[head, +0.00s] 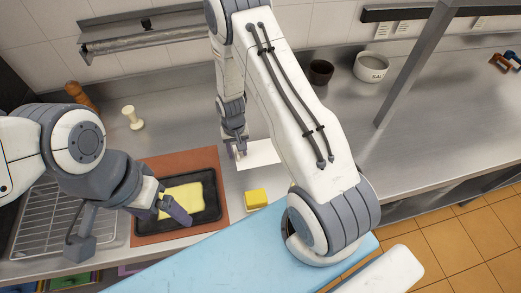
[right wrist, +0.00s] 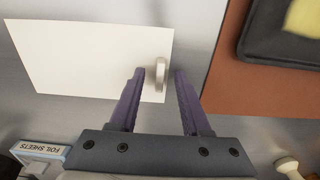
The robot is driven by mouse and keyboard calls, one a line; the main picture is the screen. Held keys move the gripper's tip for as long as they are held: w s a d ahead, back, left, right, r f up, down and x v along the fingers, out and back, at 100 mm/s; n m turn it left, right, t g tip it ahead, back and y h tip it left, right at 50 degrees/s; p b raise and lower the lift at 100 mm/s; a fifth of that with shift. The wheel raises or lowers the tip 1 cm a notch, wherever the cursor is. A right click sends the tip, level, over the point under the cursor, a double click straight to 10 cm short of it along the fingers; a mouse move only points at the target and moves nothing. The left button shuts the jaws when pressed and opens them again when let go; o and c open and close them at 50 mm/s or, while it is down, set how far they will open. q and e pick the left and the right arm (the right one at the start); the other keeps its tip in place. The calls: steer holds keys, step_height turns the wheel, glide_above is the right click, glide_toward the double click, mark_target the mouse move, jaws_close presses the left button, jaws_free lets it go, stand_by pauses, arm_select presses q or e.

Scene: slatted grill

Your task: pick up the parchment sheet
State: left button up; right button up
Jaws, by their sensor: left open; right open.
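The white parchment sheet (head: 262,153) lies flat on the steel counter, right of the orange-brown mat. In the right wrist view the sheet (right wrist: 80,60) fills the upper left. A small pale upright tab (right wrist: 161,75) stands at its edge nearest the mat. My right gripper (right wrist: 159,72) is open, its two purple fingers on either side of the tab with gaps showing. In the head view my right gripper (head: 238,152) is at the sheet's left end. My left gripper (head: 163,203) is open over the left part of the black tray.
The black tray (head: 213,182) holds a yellow slab (head: 183,198) and lies on the mat (head: 143,240). A yellow block (head: 256,198) sits in front of the sheet. A foil sheets box (right wrist: 40,151) is at lower left in the wrist view. A wire rack (head: 35,222) stands left.

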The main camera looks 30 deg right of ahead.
jaws_close()
steer(key=shift+r, duration=0.1)
stand_by(0.4)
